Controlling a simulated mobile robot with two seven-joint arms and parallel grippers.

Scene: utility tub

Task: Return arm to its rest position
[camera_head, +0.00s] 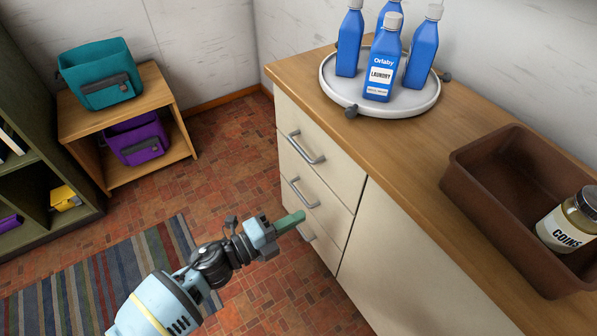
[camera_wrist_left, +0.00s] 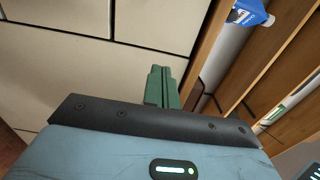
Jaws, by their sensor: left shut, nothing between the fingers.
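My left arm comes in from the bottom left in the head view. My left gripper (camera_head: 291,221) has green fingers that are shut with nothing between them. It is in front of the pale drawer cabinet (camera_head: 395,262), near the lower drawer handles. In the left wrist view the green fingers (camera_wrist_left: 162,86) lie together, with pale drawer fronts beyond them. I cannot tell from these views whether the fingertips touch the cabinet. My right gripper is not in view.
The wooden counter (camera_head: 421,165) holds a white turntable (camera_head: 333,85) with several blue laundry bottles (camera_head: 379,75), and a brown tub (camera_head: 475,190) with a coins jar (camera_head: 568,222). A wooden stand (camera_head: 150,88) with bags is at the back left. Open tiled floor (camera_head: 232,150) lies between.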

